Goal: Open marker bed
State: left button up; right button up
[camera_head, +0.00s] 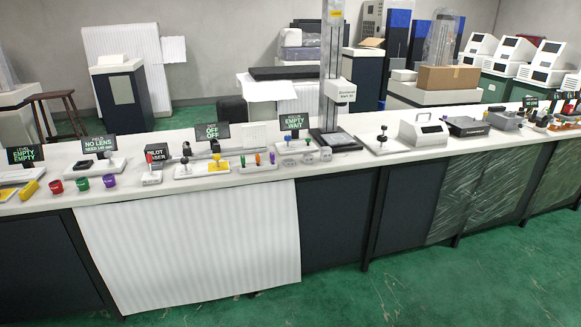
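A tall grey column machine (331,75) with a white labelled head (341,92) stands on the long white bench, right of the middle. Its dark flat base (335,139) lies on the bench top under the head. Left of it, a small black sign (294,122) shows green and orange text that seems to read EMPTY and a second word I cannot read surely. A small lever or knob device (289,140) stands below this sign. Which part is the marker bed is not clear from this view. Neither of my grippers is in view.
The white bench (395,160) crosses the view. A NO LENS sign (99,147), an OFF sign (213,131), coloured cups (82,184) and a white housing (424,130) with a handle stand on it. Green floor (400,285) in front is free. A white sheet (195,245) hangs on the bench front.

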aim_at(338, 139)
jog(key=i+j+z, duration=0.1)
jog(key=i+j, duration=0.4)
jog(key=i+l+z, duration=0.1)
jog(key=i+z, duration=0.2)
jog(key=i, duration=0.75)
